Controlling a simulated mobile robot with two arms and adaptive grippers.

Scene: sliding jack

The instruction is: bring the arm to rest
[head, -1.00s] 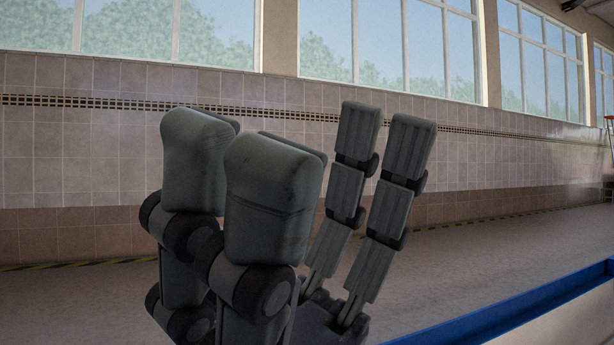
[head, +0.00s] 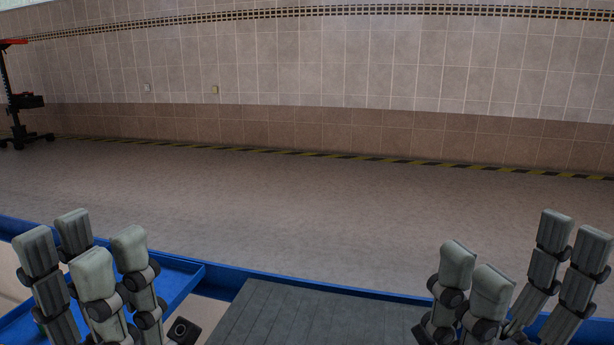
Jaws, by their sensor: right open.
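My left gripper (head: 82,248) is at the lower left. Its grey fingers point up and stand apart, with nothing visible between them. My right gripper (head: 522,252) is at the lower right, open and empty. Its padded fingers are on the left and its ribbed fingers on the right, with a wide gap between. Both grippers show in front of blue-edged surfaces, touching nothing that I can make out. The lower parts of both are cut off by the bottom edge of the picture. No sliding jack can be made out.
A grey grooved surface (head: 310,318) lies between the grippers, beside a blue edge (head: 236,277). Open floor (head: 310,205) stretches beyond to a tiled wall (head: 330,60), with a yellow-black stripe at its foot. A red and black wheeled stand (head: 18,105) is at the far left.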

